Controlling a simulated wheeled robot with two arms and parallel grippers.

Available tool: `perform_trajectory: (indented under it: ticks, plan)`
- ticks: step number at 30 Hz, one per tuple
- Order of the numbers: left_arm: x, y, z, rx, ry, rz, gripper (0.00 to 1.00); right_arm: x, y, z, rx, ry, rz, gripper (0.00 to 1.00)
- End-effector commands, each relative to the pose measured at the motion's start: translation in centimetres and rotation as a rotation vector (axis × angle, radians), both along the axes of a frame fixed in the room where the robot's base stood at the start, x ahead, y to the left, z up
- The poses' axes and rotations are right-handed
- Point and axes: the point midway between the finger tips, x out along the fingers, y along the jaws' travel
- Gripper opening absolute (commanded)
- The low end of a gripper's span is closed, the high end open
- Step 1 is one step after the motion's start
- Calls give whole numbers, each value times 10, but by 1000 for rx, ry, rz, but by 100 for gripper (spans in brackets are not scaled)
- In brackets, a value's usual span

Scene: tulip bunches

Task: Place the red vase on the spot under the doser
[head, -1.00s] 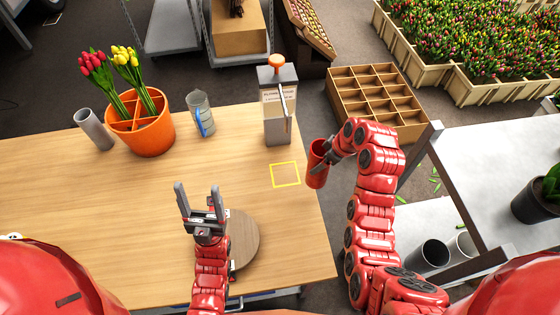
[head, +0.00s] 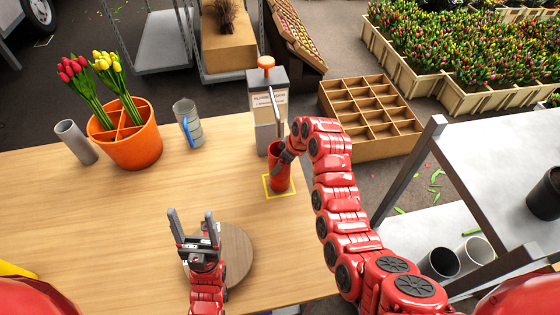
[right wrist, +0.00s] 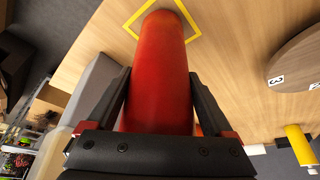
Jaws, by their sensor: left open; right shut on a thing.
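The red vase (head: 279,174) is upright in the head view, its base over the yellow square (head: 266,188) on the table. The square lies just in front of the doser (head: 268,100), a grey box with an orange knob. My right gripper (head: 286,154) is shut on the vase; in the right wrist view its fingers (right wrist: 158,88) flank the red vase body (right wrist: 160,60), and the yellow outline (right wrist: 137,15) shows around its far end. I cannot tell whether the base touches the table. My left gripper (head: 190,213) is open and empty, near the round wooden disc (head: 238,250).
An orange divided pot (head: 140,150) with red and yellow tulips, a grey cylinder (head: 76,143) and a clear container with a blue part (head: 187,124) stand at the table's back left. A compartment crate (head: 372,110) stands beyond the table. The table's middle left is clear.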

Motion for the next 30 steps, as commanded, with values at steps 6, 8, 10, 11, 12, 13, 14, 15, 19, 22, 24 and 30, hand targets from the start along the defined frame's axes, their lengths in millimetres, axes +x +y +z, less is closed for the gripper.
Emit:
perform_trajectory:
  ticks: [6,8,10,11,12,13,14,15,19,22,24,30]
  plan:
    - [0,0,6,0,0,0,68,4,6,-6,0,-3,0,7]
    - [0,0,6,0,0,0,68,4,6,-6,0,-3,0,7]
    - [0,0,5,0,0,0,68,4,6,-6,1,-2,1,7]
    - [0,0,5,0,0,0,68,4,6,-7,1,-2,1,7]
    - [0,0,4,0,0,0,68,4,6,-8,1,-2,1,7]
    - [0,0,3,0,0,0,68,4,6,-9,0,-2,1,7]
    - [0,0,1,0,0,0,68,4,6,-10,0,-2,1,7]
    - [0,0,1,0,0,0,68,4,6,-11,0,-2,1,88]
    - [0,0,3,0,0,0,68,4,6,-10,1,-1,1,100]
    - [0,0,3,0,0,0,68,4,6,-10,0,0,1,100]
    - [0,0,3,0,0,0,68,3,6,-9,0,0,1,100]
    - [0,0,0,0,0,0,68,2,3,-1,0,0,1,100]
